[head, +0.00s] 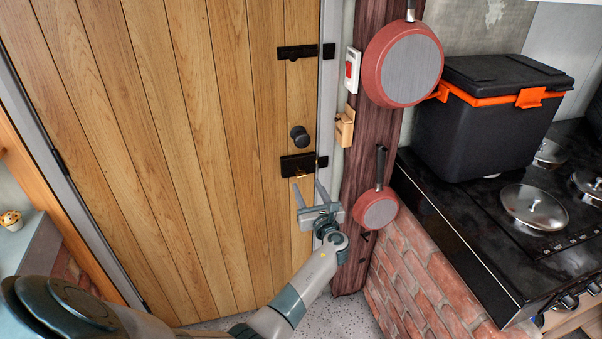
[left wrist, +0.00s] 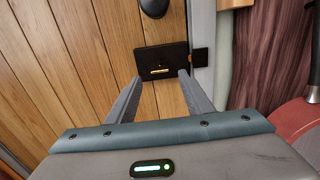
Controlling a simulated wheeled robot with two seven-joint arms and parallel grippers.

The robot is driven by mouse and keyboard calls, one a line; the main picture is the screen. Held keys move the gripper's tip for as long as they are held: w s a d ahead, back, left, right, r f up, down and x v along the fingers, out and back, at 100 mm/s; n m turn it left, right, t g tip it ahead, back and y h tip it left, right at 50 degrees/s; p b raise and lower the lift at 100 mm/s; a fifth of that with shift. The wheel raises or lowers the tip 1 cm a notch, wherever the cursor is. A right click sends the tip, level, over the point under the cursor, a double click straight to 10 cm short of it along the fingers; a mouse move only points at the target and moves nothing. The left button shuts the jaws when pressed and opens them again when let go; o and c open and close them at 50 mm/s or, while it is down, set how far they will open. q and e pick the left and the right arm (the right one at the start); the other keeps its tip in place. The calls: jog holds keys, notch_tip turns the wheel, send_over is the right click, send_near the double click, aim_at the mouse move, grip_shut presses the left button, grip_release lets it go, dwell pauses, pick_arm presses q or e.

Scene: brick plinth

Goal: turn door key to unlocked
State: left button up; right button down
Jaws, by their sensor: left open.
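The wooden door (head: 200,130) is closed in its grey frame. A black lock box (head: 296,164) sits on its right side, below a round black knob (head: 299,136). A small brass-coloured key (head: 299,176) shows at the lock's lower edge; in the left wrist view the key (left wrist: 160,71) is a small bright bar on the lock box (left wrist: 175,56). My left gripper (head: 308,184) is open and empty, with its fingers pointing up at the lock. In the left wrist view the fingertips (left wrist: 160,76) are either side of the key, apart from it. My right gripper is out of view.
A black bolt (head: 298,52) is higher on the door. Two red pans (head: 405,62) (head: 376,209) hang on the dark wooden post right of the frame. A black cooler box (head: 480,130) stands on the stove (head: 440,225) at the right. The floor shows only at the bottom.

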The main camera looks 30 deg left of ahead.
aim_at(301, 173)
pick_arm(q)
jog(key=x, duration=0.8)
jog(key=shift+a, duration=0.1)
jog(key=c, duration=1)
